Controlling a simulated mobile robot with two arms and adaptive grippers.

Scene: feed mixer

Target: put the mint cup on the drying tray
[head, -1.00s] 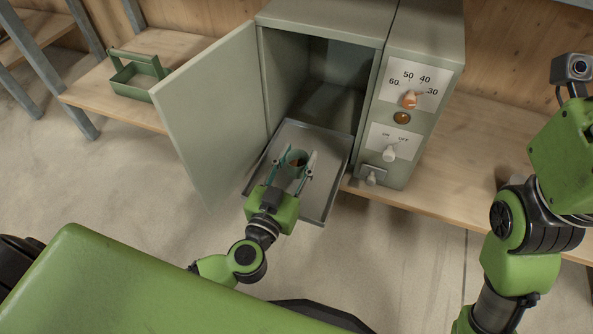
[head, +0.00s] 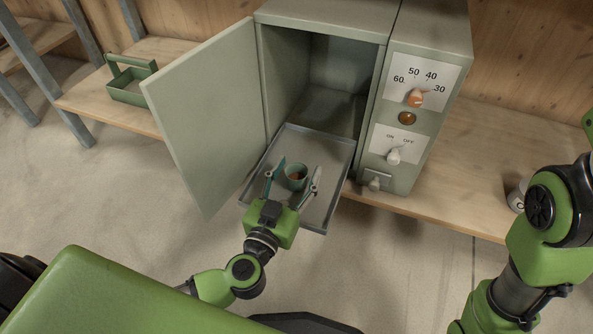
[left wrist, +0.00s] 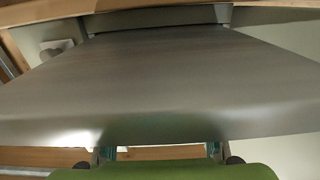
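The mint cup (head: 296,178), a small green-teal cup with something brown inside, stands upright on the grey drying tray (head: 308,222). The tray sticks out from the open cabinet. My left gripper (head: 293,174) is open, its two teal-and-grey fingers spread wide on either side of the cup with gaps between. In the left wrist view a broad grey metal surface of the tray (left wrist: 160,75) fills most of the picture, and the cup does not show. My right arm is at the right edge, its gripper out of view.
The cabinet door (head: 205,125) stands open at left. The control panel has an orange-tipped dial (head: 415,98), an amber lamp (head: 407,118) and a white switch (head: 394,156). A green carrier (head: 130,82) is on the left bench. A pale container (head: 518,194) stands on the right bench.

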